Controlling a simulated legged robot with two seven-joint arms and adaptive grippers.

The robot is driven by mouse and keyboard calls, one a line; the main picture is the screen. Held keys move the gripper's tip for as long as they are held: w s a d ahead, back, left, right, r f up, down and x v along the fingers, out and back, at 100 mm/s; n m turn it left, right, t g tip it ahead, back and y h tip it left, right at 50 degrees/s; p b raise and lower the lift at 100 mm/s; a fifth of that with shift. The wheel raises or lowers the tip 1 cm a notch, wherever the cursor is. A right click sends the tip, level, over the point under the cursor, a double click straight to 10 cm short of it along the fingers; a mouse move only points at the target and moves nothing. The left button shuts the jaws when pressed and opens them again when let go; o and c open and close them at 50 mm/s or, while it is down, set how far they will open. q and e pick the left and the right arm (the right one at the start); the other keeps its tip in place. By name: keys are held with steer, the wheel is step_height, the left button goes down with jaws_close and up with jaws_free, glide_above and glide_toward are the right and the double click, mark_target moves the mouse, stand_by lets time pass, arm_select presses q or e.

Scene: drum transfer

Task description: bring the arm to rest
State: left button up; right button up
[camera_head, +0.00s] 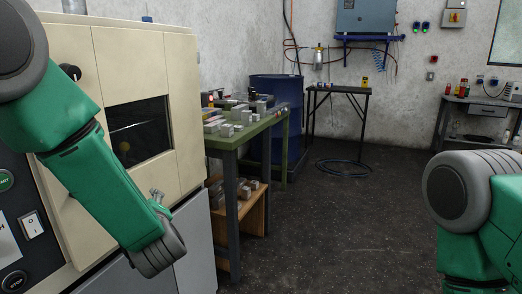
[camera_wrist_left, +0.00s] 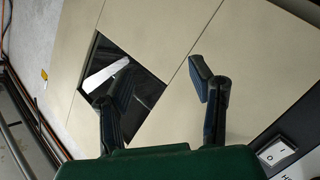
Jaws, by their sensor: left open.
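My left arm (camera_head: 95,170) comes in from the left in the head view and slopes down to a wrist in front of the cream machine (camera_head: 62,48). In the left wrist view my left gripper (camera_wrist_left: 160,76) is open, its two dark fingers wide apart with nothing between them. Beyond the fingers are the machine's cream front and its dark window (camera_head: 138,130). The window also shows in the wrist view (camera_wrist_left: 148,92). My right arm (camera_head: 460,200) shows at the right edge; its gripper is out of view.
A green table (camera_head: 238,140) with several metal blocks stands right of the machine. A blue drum (camera_head: 275,95) is behind it. A small dark table (camera_head: 338,90) and a bench (camera_head: 480,102) stand farther back. The floor (camera_head: 330,225) between the arms is clear.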

arm_select(q)
steer(key=s+f+m+g+h+p, duration=0.1)
steer(key=s+f+m+g+h, duration=0.3)
steer(key=s+f, duration=0.55)
steer(key=s+f+m+g+h, duration=0.15)
steer(key=s+f+m, duration=0.45)
steer(key=f, duration=0.6)
steer(key=s+f+m+g+h, duration=0.1)
steer(key=s+f+m+g, duration=0.1)
steer(key=s, duration=1)
steer(key=s+f+m+g+h+p, duration=0.1)
steer(key=s+f+m+g, duration=0.2)
steer(key=s, duration=1)
step_height(320, 180, down, 2)
steer(key=shift+a+g+p, duration=0.3)
steer(key=shift+a+g, duration=0.05)
steer(key=shift+g, duration=0.9)
